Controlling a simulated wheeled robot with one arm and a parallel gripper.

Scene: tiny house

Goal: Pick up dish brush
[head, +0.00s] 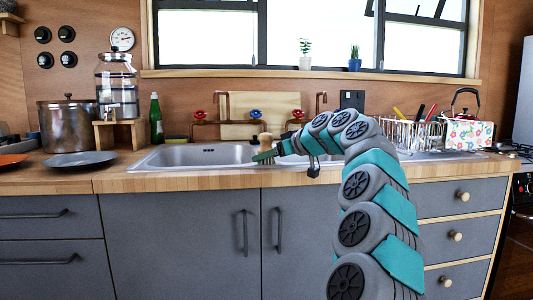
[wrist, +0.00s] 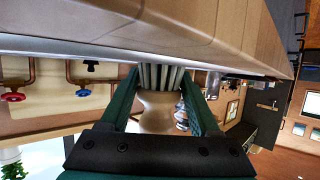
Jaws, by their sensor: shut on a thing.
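The dish brush (wrist: 158,112) has a pale wooden body and grey bristles. In the wrist view it sits between the two green fingers of my gripper (wrist: 159,84), which is shut on it. In the head view the brush's wooden part (head: 265,140) stands up above my gripper (head: 262,157), over the front of the sink near the counter edge. From these views I cannot tell whether the brush touches the surface below.
The metal sink (head: 190,156) is set in the wooden counter (head: 130,180). A green bottle (head: 156,120) stands behind it, left. A dish rack (head: 410,134) is to the right. Plates (head: 80,160) and a pot (head: 69,125) are at left. Taps (head: 256,114) line the wall.

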